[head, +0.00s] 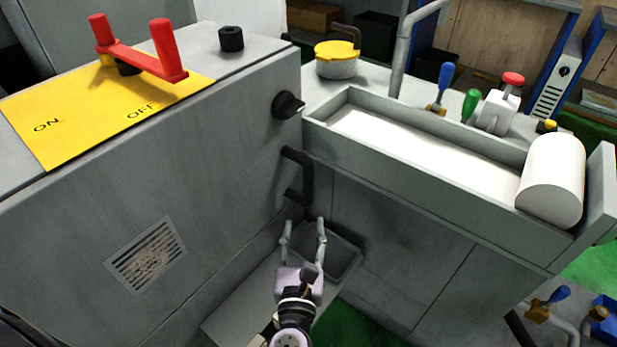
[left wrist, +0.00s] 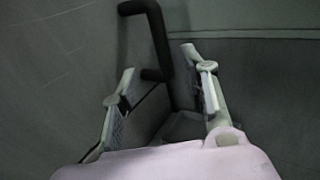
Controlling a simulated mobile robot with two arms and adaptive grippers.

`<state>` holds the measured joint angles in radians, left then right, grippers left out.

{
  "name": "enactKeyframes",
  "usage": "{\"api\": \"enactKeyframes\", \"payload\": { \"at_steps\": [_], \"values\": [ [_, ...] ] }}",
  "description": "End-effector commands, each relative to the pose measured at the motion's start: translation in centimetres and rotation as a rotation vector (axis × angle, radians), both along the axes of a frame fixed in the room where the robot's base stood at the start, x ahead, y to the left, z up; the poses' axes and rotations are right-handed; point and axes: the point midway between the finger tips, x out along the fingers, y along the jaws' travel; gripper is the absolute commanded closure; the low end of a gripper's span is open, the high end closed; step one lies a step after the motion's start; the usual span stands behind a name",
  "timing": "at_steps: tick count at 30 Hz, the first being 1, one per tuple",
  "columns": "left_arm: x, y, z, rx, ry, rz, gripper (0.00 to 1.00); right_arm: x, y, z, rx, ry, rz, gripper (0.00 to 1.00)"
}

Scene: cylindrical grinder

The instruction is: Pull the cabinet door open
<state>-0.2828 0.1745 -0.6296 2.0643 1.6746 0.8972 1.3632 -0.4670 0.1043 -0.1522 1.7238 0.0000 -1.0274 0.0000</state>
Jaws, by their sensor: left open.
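The grey cabinet door (head: 190,220) with a slatted vent fills the left of the head view and looks shut. Its black bar handle (head: 305,178) is near the door's right edge; it also shows in the left wrist view (left wrist: 158,40). My left gripper (head: 304,220) is open and empty, just below the handle in the head view. In the left wrist view its fingertips (left wrist: 157,63) lie on either side of the handle's lower end, with no clear contact. The depth between them is hard to tell. My right gripper is not in view.
A black knob (head: 288,105) sits above the handle. A red lever (head: 140,55) stands on the yellow ON/OFF plate (head: 60,110) on top. To the right, a grey machine bed (head: 420,175) holds a white cylinder (head: 552,180). A grey open tray (head: 345,262) lies low behind my gripper.

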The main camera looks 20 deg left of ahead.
Motion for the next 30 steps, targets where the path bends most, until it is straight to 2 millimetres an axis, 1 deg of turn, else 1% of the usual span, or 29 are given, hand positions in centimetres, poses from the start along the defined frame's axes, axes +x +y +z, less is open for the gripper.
{"api": "enactKeyframes", "payload": {
  "at_steps": [1, 5, 12, 15, 18, 21, 24, 30],
  "values": [
    [1.2, 0.3, 0.2, 0.003, -0.004, 0.001, 0.59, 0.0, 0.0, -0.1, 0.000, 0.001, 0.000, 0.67],
    [4.0, 1.0, 0.2, 0.006, -0.006, 0.000, 0.59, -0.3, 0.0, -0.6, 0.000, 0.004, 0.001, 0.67],
    [9.1, 2.3, 0.2, 0.005, -0.004, 0.001, 0.59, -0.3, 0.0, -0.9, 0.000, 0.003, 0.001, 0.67],
    [11.0, 2.7, 0.1, 0.006, -0.004, 0.000, 0.59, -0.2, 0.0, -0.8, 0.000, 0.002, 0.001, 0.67],
    [12.4, 3.1, 0.1, 0.006, -0.002, 0.000, 0.59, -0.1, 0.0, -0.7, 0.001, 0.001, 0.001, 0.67],
    [13.4, 3.3, 0.0, 0.006, -0.002, -0.001, 0.59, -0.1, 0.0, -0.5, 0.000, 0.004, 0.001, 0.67],
    [13.9, 3.4, 0.0, 0.003, -0.001, -0.001, 0.59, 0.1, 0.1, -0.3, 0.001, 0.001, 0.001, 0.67],
    [14.2, 3.5, 0.0, 0.003, 0.000, -0.001, 0.59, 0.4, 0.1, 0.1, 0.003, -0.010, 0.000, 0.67]
  ]
}}
